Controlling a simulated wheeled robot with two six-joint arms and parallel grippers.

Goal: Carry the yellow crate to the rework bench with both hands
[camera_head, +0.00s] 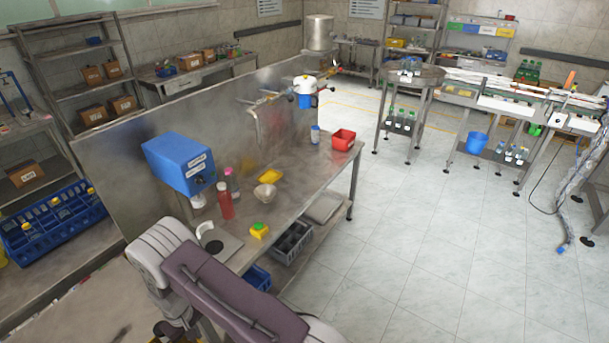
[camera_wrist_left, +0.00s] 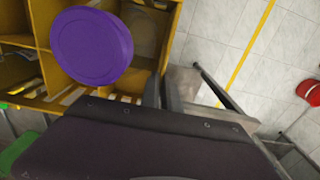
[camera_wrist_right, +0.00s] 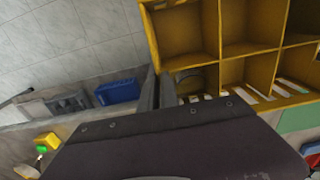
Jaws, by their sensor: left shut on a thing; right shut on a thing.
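The yellow crate (camera_wrist_right: 232,50) is divided into compartments; in the right wrist view those facing me look empty. My right gripper (camera_wrist_right: 157,88) is shut on the crate's wall at its left edge in that view. The crate also shows in the left wrist view (camera_wrist_left: 40,66), where my left gripper (camera_wrist_left: 163,85) is shut on its wall. A round purple disc (camera_wrist_left: 92,47) sits over compartments there and hides part of them. In the head view the crate is almost wholly below the frame. No label tells me which bench is the rework bench.
A steel bench (camera_head: 297,190) holds a blue machine (camera_head: 180,163), bottles, a bowl (camera_head: 265,194) and a red bin (camera_head: 343,139). A blue crate (camera_head: 55,220) with bottles stands at left. Open tiled floor (camera_head: 420,250) lies to the right. A cable hangs at far right.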

